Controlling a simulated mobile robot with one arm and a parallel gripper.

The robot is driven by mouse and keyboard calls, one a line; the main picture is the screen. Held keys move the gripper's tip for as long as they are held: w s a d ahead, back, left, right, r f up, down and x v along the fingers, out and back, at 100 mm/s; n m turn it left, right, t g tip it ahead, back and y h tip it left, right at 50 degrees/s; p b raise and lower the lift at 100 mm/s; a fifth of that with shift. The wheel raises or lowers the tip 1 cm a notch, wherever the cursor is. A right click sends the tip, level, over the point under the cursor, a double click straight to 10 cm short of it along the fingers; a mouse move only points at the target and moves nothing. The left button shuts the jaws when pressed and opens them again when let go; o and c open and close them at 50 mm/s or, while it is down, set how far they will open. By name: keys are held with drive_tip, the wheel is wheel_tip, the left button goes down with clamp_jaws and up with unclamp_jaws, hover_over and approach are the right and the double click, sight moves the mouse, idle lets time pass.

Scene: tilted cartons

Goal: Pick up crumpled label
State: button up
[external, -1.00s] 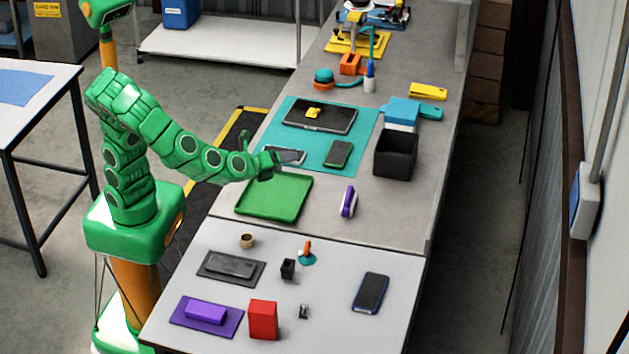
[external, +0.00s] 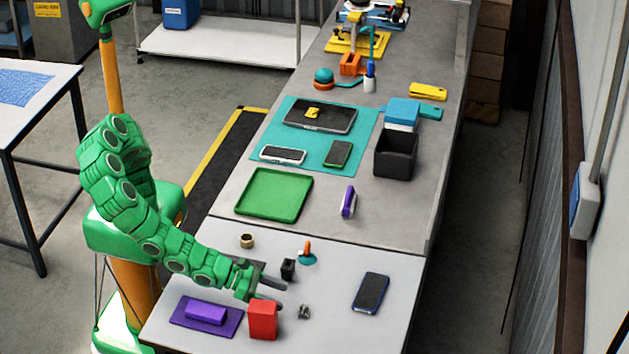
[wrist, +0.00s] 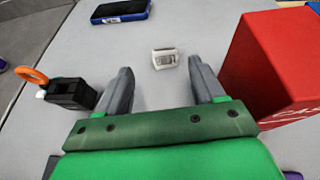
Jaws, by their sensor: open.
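The crumpled label (external: 304,311) is a small whitish-grey piece with dark print, lying on the light near table. In the wrist view the label (wrist: 165,58) sits just beyond and between my fingertips, not touched. My gripper (external: 278,293) is open and empty, low over the near table, to the left of the label. In the wrist view its two grey fingers (wrist: 160,75) are spread apart.
A red box (wrist: 275,65) stands close beside one finger. A small black holder (wrist: 70,95) is on the other side. A phone (external: 370,292) lies beyond the label. A purple block (external: 206,313) on a purple mat is to the left.

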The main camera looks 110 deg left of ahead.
sight(304, 308)
drive_tip(key=shift+d+x, duration=0.1)
drive_tip(key=shift+x, duration=1.85)
drive_tip(key=shift+d+x, duration=0.15)
drive_tip(key=shift+x, duration=1.8)
drive_tip(key=shift+f, duration=0.15)
drive_tip(key=c, duration=1.1)
